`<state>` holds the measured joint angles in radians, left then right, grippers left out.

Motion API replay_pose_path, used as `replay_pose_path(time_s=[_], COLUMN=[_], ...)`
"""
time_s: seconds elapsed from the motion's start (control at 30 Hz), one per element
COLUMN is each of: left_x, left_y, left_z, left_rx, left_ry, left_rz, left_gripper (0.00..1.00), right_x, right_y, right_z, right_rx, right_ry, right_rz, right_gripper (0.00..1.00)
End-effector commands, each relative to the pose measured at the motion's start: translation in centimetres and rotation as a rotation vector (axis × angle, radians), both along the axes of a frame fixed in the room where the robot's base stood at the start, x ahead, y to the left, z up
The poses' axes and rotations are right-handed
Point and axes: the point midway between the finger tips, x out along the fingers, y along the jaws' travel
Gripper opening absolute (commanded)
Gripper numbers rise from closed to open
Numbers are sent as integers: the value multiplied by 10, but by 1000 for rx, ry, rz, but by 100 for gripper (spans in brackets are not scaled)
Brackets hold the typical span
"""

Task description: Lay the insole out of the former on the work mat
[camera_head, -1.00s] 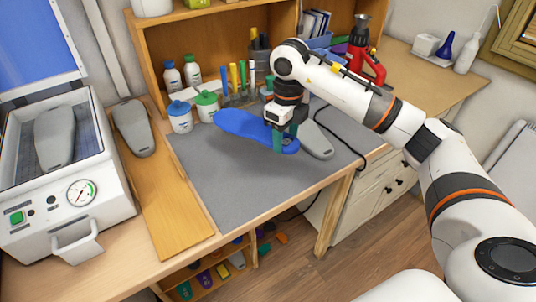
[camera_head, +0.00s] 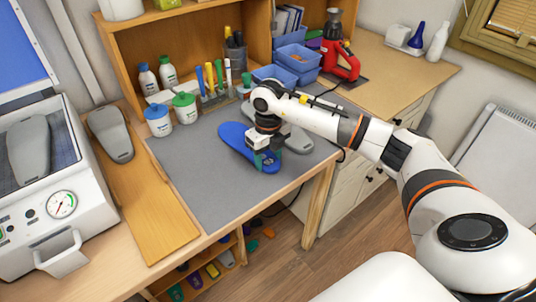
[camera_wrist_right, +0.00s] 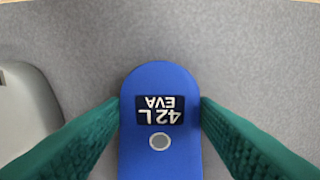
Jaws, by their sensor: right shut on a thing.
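The blue insole (camera_head: 236,138) is over the right part of the grey work mat (camera_head: 196,178). My right gripper (camera_head: 266,163) is shut on its near end, with the green fingers at its two sides. In the right wrist view the insole (camera_wrist_right: 160,84) shows a "42 L EVA" label and lies between the fingers (camera_wrist_right: 160,120). I cannot tell whether the insole touches the mat. The former (camera_head: 50,215), with a gauge and a front handle, stands open at the left with a grey last (camera_head: 30,150) in it. My left gripper is not in view.
A grey last (camera_head: 296,139) lies on the mat just right of the insole, partly behind my arm. Another last (camera_head: 110,133) lies on the wooden board (camera_head: 140,215). Jars (camera_head: 185,108), bottles and pens line the mat's back. The mat's left and front are bare.

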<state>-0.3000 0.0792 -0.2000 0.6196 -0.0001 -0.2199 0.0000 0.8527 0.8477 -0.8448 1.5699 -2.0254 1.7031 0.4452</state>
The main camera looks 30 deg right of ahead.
Motion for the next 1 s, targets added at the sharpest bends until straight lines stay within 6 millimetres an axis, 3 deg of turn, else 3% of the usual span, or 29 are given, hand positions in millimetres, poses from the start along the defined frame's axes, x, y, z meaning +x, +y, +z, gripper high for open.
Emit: replay_pose_path(time_s=[0.33,0.37,0.47,0.83,1.0], left_x=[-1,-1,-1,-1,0], left_y=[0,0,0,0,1], left_z=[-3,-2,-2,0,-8], left_rx=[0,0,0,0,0], left_ry=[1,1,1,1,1], left_rz=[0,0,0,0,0], left_gripper=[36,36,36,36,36], right_x=[0,1,0,1,1], right_y=[0,0,0,0,0], right_z=[-5,-4,-3,2,26], right_rx=[0,0,0,0,1], right_ry=[-3,-3,-2,-3,-8], right_rz=[1,1,1,2,4], right_gripper=[32,58,75,76,76])
